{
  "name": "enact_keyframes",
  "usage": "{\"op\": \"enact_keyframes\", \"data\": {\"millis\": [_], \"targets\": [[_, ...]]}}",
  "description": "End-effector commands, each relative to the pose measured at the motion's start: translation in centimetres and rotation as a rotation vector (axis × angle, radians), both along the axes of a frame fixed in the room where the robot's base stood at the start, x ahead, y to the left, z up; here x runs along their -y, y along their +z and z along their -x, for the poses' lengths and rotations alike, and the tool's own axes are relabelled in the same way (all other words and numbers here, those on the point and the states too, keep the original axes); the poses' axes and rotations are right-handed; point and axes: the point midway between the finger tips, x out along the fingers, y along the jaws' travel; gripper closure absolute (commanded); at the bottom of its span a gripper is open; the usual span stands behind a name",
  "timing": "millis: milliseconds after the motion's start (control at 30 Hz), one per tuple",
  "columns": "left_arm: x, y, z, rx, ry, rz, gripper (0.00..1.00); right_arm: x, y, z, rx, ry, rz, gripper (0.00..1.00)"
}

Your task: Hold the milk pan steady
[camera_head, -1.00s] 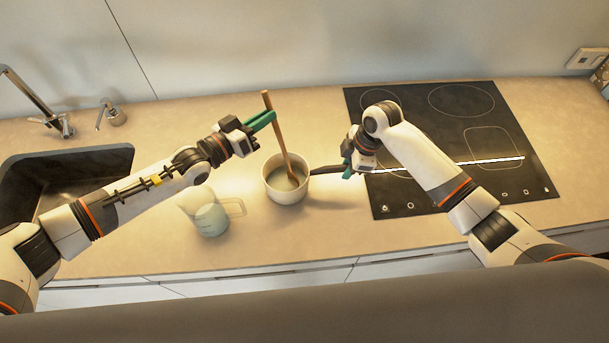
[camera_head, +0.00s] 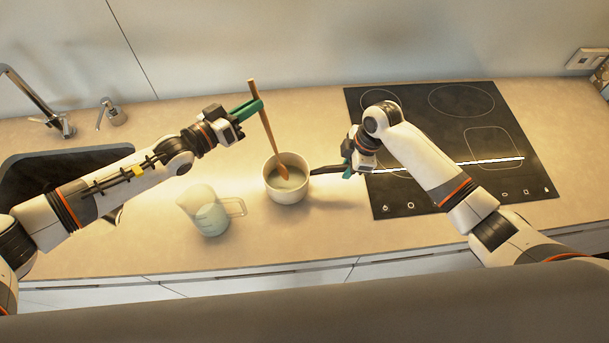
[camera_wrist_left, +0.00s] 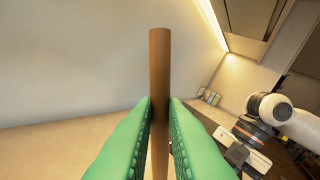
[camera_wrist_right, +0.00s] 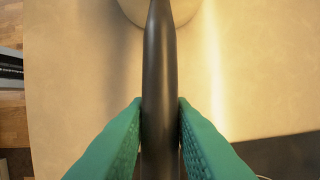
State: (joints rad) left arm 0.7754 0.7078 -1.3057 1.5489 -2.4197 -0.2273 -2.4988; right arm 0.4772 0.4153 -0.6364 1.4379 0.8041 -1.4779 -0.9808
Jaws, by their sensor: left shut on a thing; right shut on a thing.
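The white milk pan (camera_head: 287,192) stands on the counter, its dark handle (camera_head: 327,170) pointing right toward the hob. My right gripper (camera_head: 350,171) is shut on the handle. The handle (camera_wrist_right: 160,90) also shows between the green fingers in the right wrist view. My left gripper (camera_head: 250,109) is shut on a wooden spoon (camera_head: 265,125) above the pan. The spoon's shaft (camera_wrist_left: 160,70) stands between the green fingers in the left wrist view. The spoon leans, with its bowl end (camera_head: 281,171) in the pale liquid inside the pan.
A clear measuring jug (camera_head: 208,213) with pale liquid stands left of the pan, below my left arm. A black hob (camera_head: 460,120) lies to the right. A dark sink (camera_head: 40,175) and tap are at the left. The counter behind the pan is clear.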

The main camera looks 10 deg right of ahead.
Motion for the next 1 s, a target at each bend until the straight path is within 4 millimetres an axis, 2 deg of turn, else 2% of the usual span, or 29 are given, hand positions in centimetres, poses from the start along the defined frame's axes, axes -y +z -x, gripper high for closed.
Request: {"op": "enact_keyframes", "data": {"millis": [600, 1000], "targets": [[-1.0, 4.7, -1.7, 0.002, 0.000, -0.001, 1.00, 0.0, 0.0, 0.0, 0.001, 0.000, 0.000, 1.00], [-1.1, 5.4, -2.0, 0.000, 0.000, 0.000, 1.00, 0.0, 0.0, 0.0, 0.001, 0.000, 0.000, 1.00]]}}
